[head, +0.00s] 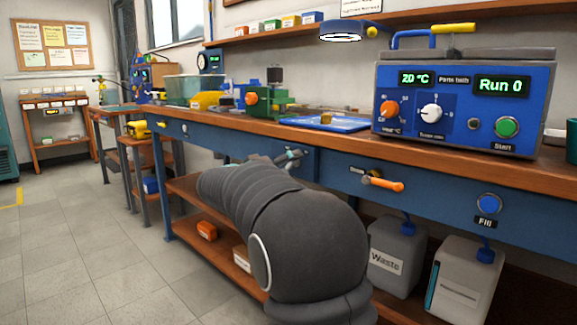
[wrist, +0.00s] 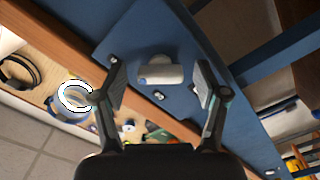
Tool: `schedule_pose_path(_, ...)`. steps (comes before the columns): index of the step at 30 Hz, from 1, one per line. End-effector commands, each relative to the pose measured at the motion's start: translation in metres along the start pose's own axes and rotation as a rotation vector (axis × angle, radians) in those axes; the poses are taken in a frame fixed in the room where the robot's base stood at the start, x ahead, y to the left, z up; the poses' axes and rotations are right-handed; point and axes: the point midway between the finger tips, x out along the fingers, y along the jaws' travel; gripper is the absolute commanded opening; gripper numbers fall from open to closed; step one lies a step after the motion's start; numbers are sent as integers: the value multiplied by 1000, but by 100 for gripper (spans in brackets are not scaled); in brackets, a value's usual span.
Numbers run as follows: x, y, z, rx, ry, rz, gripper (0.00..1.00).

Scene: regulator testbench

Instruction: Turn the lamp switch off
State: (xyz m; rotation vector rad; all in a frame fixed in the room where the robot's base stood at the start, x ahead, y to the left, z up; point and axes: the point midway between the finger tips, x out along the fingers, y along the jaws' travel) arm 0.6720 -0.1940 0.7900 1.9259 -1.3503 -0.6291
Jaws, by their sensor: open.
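The blue lamp (head: 340,32) hangs over the bench on a blue arm, and its ring looks bright white. A lit white ring, seemingly the same lamp (wrist: 75,96), shows at the left in the wrist view. A pale rounded lever on a round mount, seemingly the lamp switch (wrist: 160,73), sits on a blue panel (wrist: 140,38) in the wrist view. My gripper (wrist: 160,84) is open, with one finger on each side of the lever and gaps between. In the head view my arm hides most of the gripper and the switch.
An orange-handled valve (head: 384,183) and a blue Fill button (head: 489,203) are on the bench front to the right. The blue parts bath (head: 465,100) stands on the wooden benchtop (head: 440,158). A waste canister (head: 396,258) stands below. Floor at left is clear.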

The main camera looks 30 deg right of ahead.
Motion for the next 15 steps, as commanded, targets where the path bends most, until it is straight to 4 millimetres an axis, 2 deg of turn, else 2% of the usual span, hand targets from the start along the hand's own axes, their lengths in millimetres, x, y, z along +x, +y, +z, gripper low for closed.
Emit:
schedule_pose_path(6,0,0,0,0,0,0,73)
schedule_pose_path(8,0,0,0,0,0,0,60)
schedule_pose_path(13,0,0,0,0,0,0,18)
schedule_pose_path(14,0,0,0,0,0,0,13)
schedule_pose_path(15,0,0,0,0,0,0,13)
